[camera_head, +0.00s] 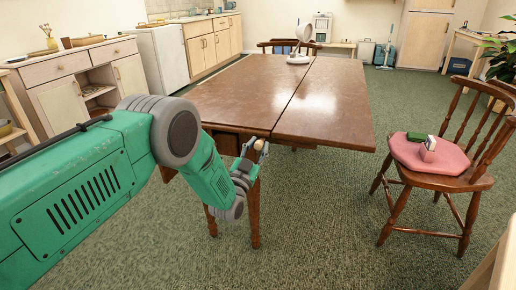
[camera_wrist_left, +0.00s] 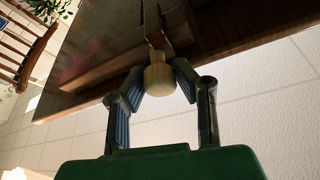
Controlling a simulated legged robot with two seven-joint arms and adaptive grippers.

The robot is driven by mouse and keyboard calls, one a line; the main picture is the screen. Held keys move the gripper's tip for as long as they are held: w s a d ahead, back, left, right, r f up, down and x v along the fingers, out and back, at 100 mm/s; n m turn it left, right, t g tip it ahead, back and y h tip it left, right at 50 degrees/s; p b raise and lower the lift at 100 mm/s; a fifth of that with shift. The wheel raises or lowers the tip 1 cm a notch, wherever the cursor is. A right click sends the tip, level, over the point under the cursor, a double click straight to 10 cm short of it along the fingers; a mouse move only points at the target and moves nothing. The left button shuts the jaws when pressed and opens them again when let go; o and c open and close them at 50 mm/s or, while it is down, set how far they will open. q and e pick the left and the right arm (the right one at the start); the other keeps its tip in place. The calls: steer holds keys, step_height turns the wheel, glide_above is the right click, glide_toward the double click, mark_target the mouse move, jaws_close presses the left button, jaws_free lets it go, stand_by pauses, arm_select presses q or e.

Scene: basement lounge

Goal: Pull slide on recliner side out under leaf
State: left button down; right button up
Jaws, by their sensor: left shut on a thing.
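A brown wooden table (camera_head: 228,98) stands ahead, with a leaf (camera_head: 330,108) raised level with its top on the right side of the seam. My left gripper (camera_head: 255,150) is at the table's near edge, just below the top and close to the seam. In the left wrist view its two fingers are shut on a pale round wooden knob (camera_wrist_left: 158,79). The knob sits on the end of a narrow wooden slide (camera_wrist_left: 155,25) under the top. Most of the slide is hidden. My right gripper is not in view.
A wooden chair (camera_head: 398,193) with a pink cushion (camera_head: 408,158) stands right of the leaf, small boxes on it. Cabinets (camera_head: 60,100) line the left wall. A white fan (camera_head: 303,40) stands on the table's far end. Green carpet between table and chair is clear.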

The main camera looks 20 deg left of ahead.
arm_select(q)
steer(key=shift+d+r, duration=0.2)
steer(key=shift+d, duration=0.1)
steer(key=shift+a+f+n, duration=0.25)
steer(key=shift+a+n, duration=0.15)
steer(key=shift+a, duration=0.45)
steer(key=shift+d, duration=0.25)
steer(key=shift+s+d, duration=0.1)
steer(key=shift+d, duration=1.1)
steer(key=c, duration=1.3)
jaws_free()
steer(key=shift+d+r+m, duration=0.1)
steer(key=shift+d+m, duration=0.2)
steer(key=shift+o, duration=0.2)
steer(key=shift+a, duration=0.95)
steer(key=v, duration=1.2)
steer(key=shift+d, duration=0.15)
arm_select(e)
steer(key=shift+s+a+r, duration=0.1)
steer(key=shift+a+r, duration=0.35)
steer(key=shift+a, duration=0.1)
arm_select(q)
steer(key=shift+d, duration=0.1)
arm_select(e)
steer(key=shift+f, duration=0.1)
